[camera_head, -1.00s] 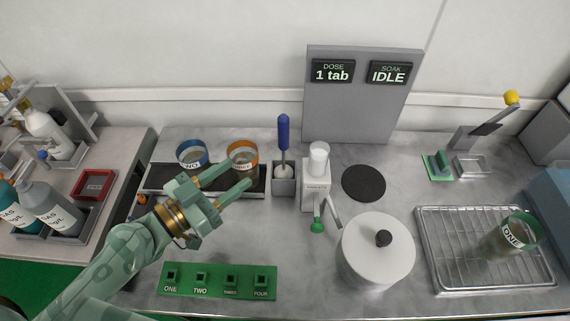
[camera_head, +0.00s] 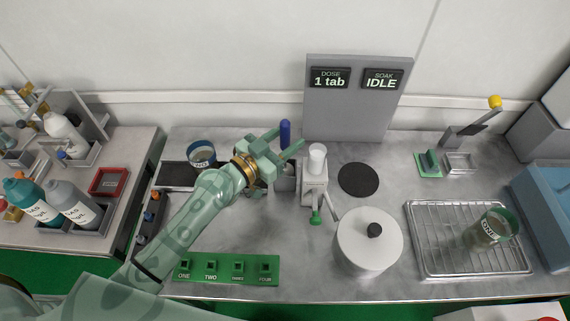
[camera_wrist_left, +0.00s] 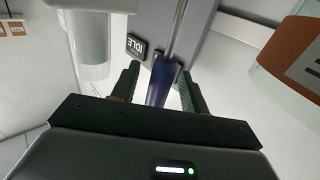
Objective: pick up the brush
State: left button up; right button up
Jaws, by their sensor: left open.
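The brush (camera_head: 285,131) has a blue handle and stands upright in a grey holder (camera_head: 285,182) at the middle of the bench. My left gripper (camera_head: 287,141) is open at the handle. In the left wrist view the blue handle (camera_wrist_left: 163,82) lies between the two open fingers (camera_wrist_left: 158,74), with a gap showing on the left side. Part of the brush and holder is hidden behind the gripper in the head view. My right gripper is not in view.
A white dispenser (camera_head: 315,176) stands just right of the holder. A beaker with an orange band (camera_wrist_left: 290,50) is close on the right in the wrist view. A blue-banded beaker (camera_head: 201,155), white lidded pot (camera_head: 368,242), wire rack (camera_head: 445,262) and green block (camera_head: 225,270) are around.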

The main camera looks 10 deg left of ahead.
pick_arm(q)
grip_shut()
